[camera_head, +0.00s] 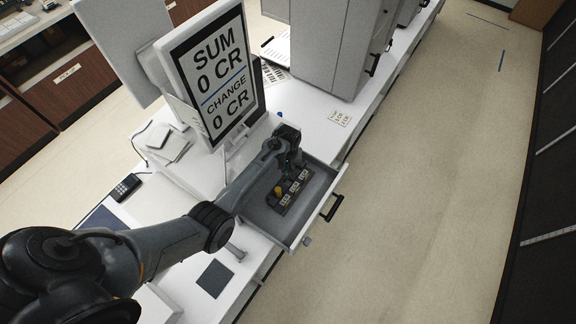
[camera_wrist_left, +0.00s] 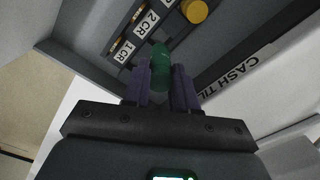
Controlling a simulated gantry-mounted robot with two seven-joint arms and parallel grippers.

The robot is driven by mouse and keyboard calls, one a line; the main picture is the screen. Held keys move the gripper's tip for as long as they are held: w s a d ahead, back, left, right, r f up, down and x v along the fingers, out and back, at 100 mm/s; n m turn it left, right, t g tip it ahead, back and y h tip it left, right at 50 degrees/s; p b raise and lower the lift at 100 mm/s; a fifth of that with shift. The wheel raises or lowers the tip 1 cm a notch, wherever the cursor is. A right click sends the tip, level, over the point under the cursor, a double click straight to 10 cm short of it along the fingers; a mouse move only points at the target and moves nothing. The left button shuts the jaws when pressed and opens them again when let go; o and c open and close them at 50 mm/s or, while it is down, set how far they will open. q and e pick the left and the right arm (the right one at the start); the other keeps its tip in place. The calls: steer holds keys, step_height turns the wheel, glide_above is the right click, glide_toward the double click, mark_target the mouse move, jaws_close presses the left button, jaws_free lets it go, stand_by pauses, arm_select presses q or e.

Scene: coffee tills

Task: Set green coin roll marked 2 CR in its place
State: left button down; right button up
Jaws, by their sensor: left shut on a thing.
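My left gripper (camera_head: 296,168) is over the open till drawer (camera_head: 322,190). In the left wrist view its two purple fingers (camera_wrist_left: 161,80) are shut on a green coin roll (camera_wrist_left: 160,57). The roll's far end points toward the dark coin holder (camera_head: 284,208), near the labels 1 CR (camera_wrist_left: 123,52) and 2 CR (camera_wrist_left: 147,23). I cannot tell whether the roll touches the holder, and its own marking is not readable. A yellow coin roll (camera_head: 278,190) stands in the holder; it also shows in the wrist view (camera_wrist_left: 195,11). My right gripper is not in view.
A screen (camera_head: 215,75) reading SUM 0 CR and CHANGE 0 CR stands left of the drawer. A large grey machine (camera_head: 325,45) stands behind it on the counter. A dark pad (camera_head: 214,279) lies on the counter in front. The drawer's black handle (camera_head: 333,208) sticks out over clear floor.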

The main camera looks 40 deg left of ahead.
arm_select(q)
steer(key=shift+f+b, duration=1.15)
steer(key=shift+f, duration=0.7)
steer(key=shift+p, duration=0.45)
steer(key=shift+f, duration=0.2)
steer(key=shift+f+b, duration=1.1)
steer(key=shift+f, duration=0.15)
steer(key=shift+f+b, duration=0.4)
steer(key=shift+f, duration=0.1)
steer(key=c, duration=0.8)
jaws_free()
